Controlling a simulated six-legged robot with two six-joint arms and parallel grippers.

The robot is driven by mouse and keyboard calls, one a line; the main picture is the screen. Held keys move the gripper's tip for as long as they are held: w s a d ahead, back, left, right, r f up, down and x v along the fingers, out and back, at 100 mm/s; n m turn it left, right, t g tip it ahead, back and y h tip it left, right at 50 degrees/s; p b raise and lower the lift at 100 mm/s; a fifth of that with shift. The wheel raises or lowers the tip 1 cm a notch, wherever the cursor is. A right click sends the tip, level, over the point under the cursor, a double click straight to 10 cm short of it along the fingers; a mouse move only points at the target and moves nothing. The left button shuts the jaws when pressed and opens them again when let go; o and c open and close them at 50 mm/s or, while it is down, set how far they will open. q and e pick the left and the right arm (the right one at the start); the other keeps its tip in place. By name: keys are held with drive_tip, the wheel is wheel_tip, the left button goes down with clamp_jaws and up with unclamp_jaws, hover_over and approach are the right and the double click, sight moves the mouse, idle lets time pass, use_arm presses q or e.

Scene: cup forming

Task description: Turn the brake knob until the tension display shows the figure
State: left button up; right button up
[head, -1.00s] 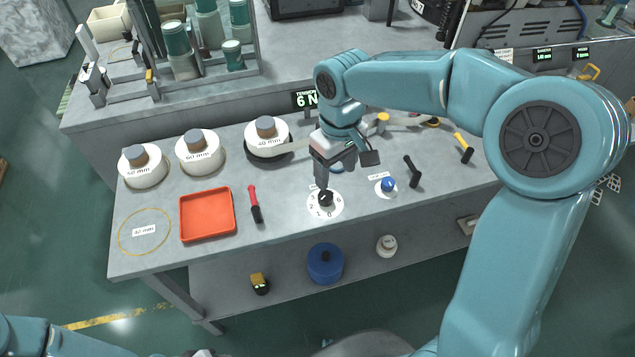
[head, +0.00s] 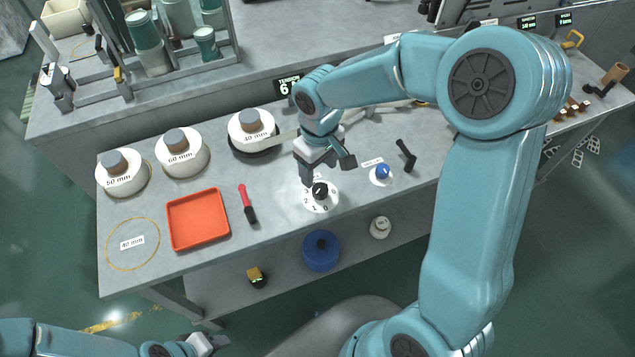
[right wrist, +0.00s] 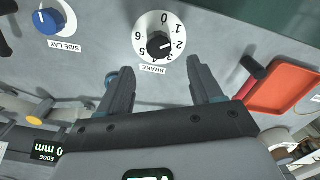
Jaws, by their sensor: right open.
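The black brake knob (head: 320,190) sits on a white numbered dial (head: 321,206) near the table's front edge. It also shows in the right wrist view (right wrist: 160,46), its light mark pointing roughly toward 2 or 3. The tension display (head: 285,87) shows a 6; my right arm hides the rest of it. My right gripper (head: 327,171) is open and empty just behind and above the knob. In the right wrist view its jaws (right wrist: 153,70) are spread, apart from the knob. My left gripper (head: 205,343) is at the bottom edge, its jaws unclear.
A blue side lay knob (head: 382,171) and a black lever (head: 406,155) are right of the dial. A red-handled tool (head: 247,204) and a red tray (head: 198,219) lie to the left. White rolls (head: 182,152) stand behind. A blue pot (head: 321,251) is on the lower shelf.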

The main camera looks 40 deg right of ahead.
sight(320, 189)
wheel_tip(320, 189, down, 7)
drive_tip(key=shift+s+f, duration=0.1)
drive_tip(key=shift+f, duration=0.1)
drive_tip(key=shift+s+d, duration=0.15)
drive_tip(key=shift+s, duration=0.1)
drive_tip(key=shift+w, duration=0.2)
drive_tip(key=c, duration=1)
drive_tip(key=shift+c, duration=0.3)
